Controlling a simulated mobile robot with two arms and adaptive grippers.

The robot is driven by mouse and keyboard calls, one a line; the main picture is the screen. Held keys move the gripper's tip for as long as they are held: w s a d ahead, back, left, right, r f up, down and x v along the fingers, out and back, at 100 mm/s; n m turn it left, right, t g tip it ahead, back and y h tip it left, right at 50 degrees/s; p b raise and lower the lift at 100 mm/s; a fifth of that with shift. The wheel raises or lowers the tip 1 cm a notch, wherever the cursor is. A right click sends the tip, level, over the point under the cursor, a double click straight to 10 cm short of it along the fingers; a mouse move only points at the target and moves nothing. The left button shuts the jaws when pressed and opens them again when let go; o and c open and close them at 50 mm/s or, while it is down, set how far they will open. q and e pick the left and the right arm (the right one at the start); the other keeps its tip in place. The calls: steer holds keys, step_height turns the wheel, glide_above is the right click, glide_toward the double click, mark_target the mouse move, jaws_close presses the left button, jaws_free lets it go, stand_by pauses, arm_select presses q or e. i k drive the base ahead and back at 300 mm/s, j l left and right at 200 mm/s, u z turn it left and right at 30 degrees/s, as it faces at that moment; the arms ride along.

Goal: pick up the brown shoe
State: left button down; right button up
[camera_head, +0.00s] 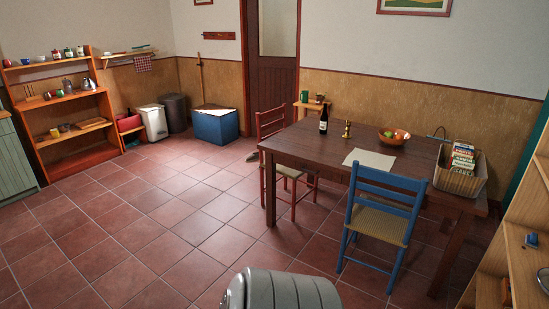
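A small brownish, low item (252,156) lies on the tiled floor beside the far left of the dining table, close to the red chair. It may be the brown shoe, but it is too small and partly hidden to tell. No other shoe is clear in the head view. Neither of my grippers is in view.
The dark wooden table (336,143) has a red chair (268,124) at its left and a blue chair (381,216) in front. A blue chest (216,126) stands by the far wall. A shelf unit (62,108) stands at left. The floor (150,215) at left and centre is clear.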

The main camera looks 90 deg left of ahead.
mark_target(252, 157)
steer(key=u, duration=3)
steer(key=i, duration=1)
steer(key=i+u, duration=0.2)
steer(key=i, duration=0.4)
steer(key=i+u, duration=0.2)
steer(key=i, duration=0.4)
steer(key=i+l+u, duration=0.15)
steer(key=i, duration=0.45)
steer(key=i+l+u, duration=0.2)
steer(key=i, duration=0.35)
steer(key=i+j, duration=0.15)
steer(key=i, duration=0.5)
steer(key=i+j, duration=0.1)
steer(key=i, duration=0.6)
steer(key=i+j+z, duration=0.1)
steer(key=i, duration=0.55)
steer(key=i+l+z, duration=0.15)
steer(key=i+z, duration=0.15)
steer(key=i, duration=0.25)
steer(key=i+z, duration=0.25)
steer(key=i, duration=0.3)
steer(key=i+j+z, duration=0.1)
steer(key=i+z, duration=0.2)
steer(key=i, duration=0.25)
steer(key=i+j+z, duration=0.3)
steer(key=i, duration=0.25)
steer(key=l, duration=0.1)
